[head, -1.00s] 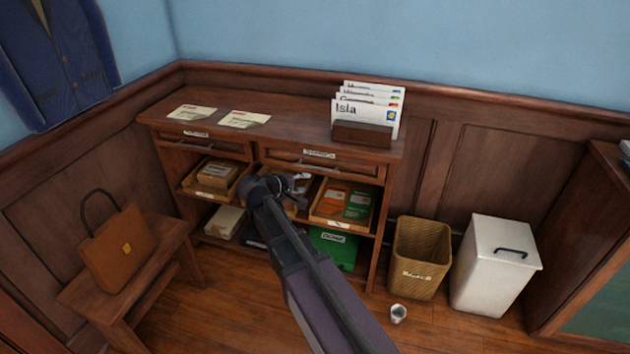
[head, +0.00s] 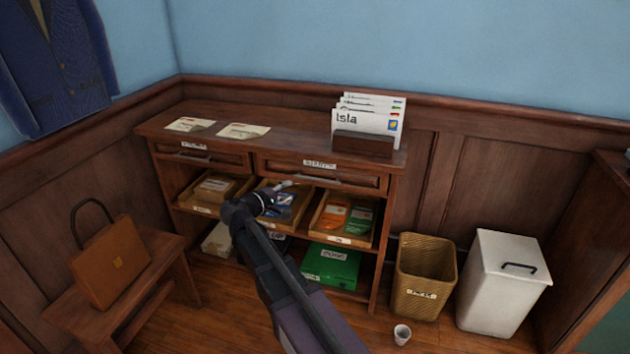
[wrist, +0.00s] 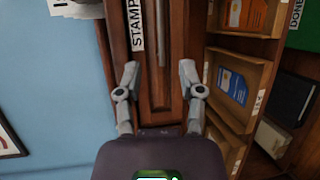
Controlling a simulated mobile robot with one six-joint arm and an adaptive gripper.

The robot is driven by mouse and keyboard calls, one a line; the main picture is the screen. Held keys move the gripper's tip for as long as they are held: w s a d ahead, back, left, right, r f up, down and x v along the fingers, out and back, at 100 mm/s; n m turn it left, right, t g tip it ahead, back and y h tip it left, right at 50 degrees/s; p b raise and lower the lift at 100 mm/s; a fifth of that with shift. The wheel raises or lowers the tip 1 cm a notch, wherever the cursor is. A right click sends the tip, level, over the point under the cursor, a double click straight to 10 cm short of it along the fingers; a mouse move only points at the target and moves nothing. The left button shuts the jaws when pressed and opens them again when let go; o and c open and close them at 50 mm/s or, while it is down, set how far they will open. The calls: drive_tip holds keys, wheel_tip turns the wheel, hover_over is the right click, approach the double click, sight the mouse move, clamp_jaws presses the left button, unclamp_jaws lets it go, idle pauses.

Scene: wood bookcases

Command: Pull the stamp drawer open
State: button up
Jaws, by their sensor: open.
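The stamp drawer (head: 372,182) is the right-hand wooden drawer under the counter, with a white label and a thin metal bar handle (head: 322,178). Its front looks flush and closed. In the wrist view its label reads "STAMP", partly cut off, beside the handle (wrist: 161,35). My gripper (wrist: 158,72) is open and empty. Its two fingertips are spread on either side of the line of the handle, near the handle's lower end in that view. In the head view my gripper (head: 286,185) is just before the drawer's left part. I cannot tell whether it touches.
A second labelled drawer (head: 205,157) is to the left. Below are open trays (head: 345,239) and a green box (head: 331,264). Envelopes stand in a wooden holder (head: 364,144) on top. A wicker bin (head: 422,275), white bin (head: 500,290) and small cup (head: 402,334) stand at the right.

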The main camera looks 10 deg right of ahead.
sight(315, 179)
drive_tip(key=b+x, duration=0.2)
drive_tip(key=x, duration=1.1)
drive_tip(key=shift+w+d+f, duration=0.1)
drive_tip(key=shift+w+d, duration=0.1)
drive_tip(key=shift+d, duration=0.05)
clamp_jaws()
